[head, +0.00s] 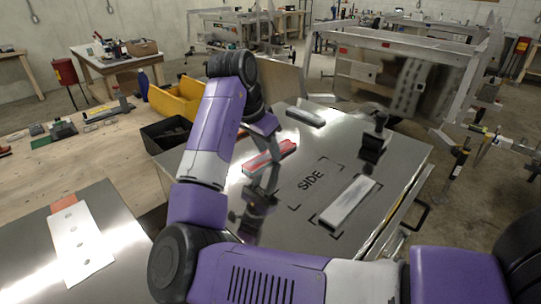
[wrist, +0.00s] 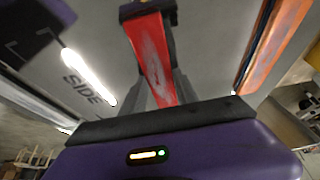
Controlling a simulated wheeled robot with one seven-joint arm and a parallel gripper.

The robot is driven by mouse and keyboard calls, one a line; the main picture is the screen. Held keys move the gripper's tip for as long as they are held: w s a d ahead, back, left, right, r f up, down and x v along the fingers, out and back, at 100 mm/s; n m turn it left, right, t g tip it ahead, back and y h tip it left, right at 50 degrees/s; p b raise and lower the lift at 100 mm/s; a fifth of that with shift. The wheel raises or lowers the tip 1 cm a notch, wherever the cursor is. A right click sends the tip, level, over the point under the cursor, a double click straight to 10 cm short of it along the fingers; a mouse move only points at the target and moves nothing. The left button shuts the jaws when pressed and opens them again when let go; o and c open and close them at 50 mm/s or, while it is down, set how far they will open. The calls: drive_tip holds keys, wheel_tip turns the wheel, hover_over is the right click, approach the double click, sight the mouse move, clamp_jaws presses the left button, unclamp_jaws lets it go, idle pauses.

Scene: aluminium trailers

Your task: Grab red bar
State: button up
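The red bar (head: 268,158) lies on the shiny metal tabletop in the head view, with a lighter grey strip along it. My gripper (head: 277,142) reaches down to the bar's upper side; my arm stands over it from the left. In the wrist view the red bar (wrist: 152,62) shows as a red strip between the two grey fingers of my gripper (wrist: 150,20). The fingers stand apart, one on each side of the strip. I cannot tell whether they touch it. A dark block covers the strip's far end.
The metal tabletop (head: 300,215) carries a SIDE marking and a pale bar (head: 348,200) on the right. A black bin (head: 165,135) and yellow bin (head: 177,100) stand to the left. Bare tabletop lies between bar and marking.

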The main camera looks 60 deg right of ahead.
clamp_jaws()
drive_tip(key=shift+r, duration=0.1)
